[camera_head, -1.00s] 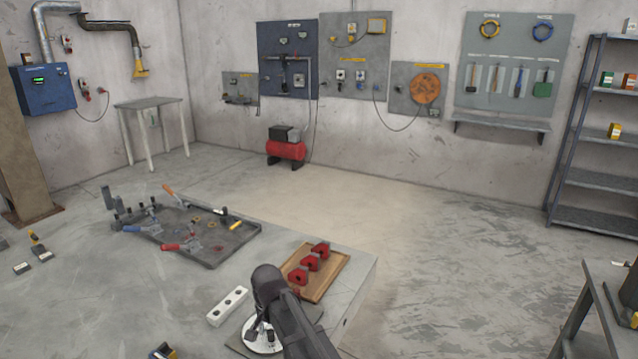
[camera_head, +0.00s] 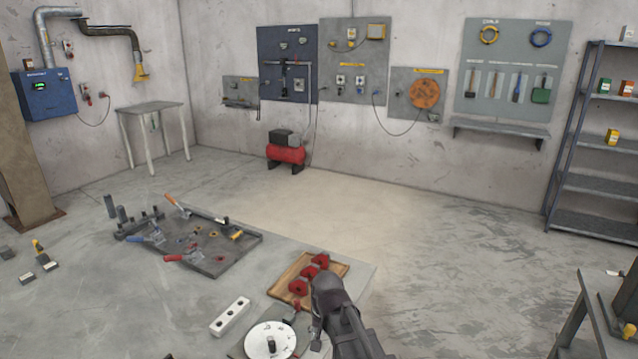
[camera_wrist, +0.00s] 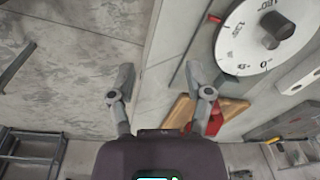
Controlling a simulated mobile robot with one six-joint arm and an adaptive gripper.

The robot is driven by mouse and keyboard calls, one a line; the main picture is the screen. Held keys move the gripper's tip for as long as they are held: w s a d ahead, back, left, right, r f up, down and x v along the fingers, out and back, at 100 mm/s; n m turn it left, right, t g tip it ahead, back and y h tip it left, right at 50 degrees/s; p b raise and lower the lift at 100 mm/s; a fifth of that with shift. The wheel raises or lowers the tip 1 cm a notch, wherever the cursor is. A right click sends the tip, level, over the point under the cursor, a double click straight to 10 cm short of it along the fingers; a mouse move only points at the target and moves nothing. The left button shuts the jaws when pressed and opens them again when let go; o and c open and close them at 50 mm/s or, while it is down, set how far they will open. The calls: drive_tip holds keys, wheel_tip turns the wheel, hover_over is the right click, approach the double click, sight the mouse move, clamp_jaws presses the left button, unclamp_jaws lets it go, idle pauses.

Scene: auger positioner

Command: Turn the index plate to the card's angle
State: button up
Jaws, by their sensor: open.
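The index plate (camera_head: 262,346) is a round white disc on a grey base at the bottom of the head view, with a dark upright knob (camera_head: 271,344) at its centre. In the wrist view the plate (camera_wrist: 244,48) shows at the upper right with black markings around its rim, its dark knob (camera_wrist: 277,29) and a small red mark (camera_wrist: 214,18) at its edge. My gripper (camera_wrist: 159,82) is open and empty, apart from the plate and over the bench edge. In the head view my arm hides the fingertips. I cannot make out the angle card.
A wooden tray (camera_head: 337,271) with red blocks lies just behind my gripper. A white block with holes (camera_head: 230,316) lies left of the plate. A dark tray (camera_head: 225,262) with clamps and tools lies farther left.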

drive_tip(key=s+d+r+n+p, duration=0.1)
drive_tip(key=s+d, duration=0.3)
drive_tip(key=d, duration=0.4)
drive_tip(key=s+d+r+p, duration=0.1)
drive_tip(key=s+d+r, duration=0.1)
drive_tip(key=d, duration=0.7)
drive_tip(key=shift+s+n+g+h+p, duration=0.3)
drive_tip(key=shift+s+n+g, duration=0.1)
drive_tip(key=shift+s, duration=0.5)
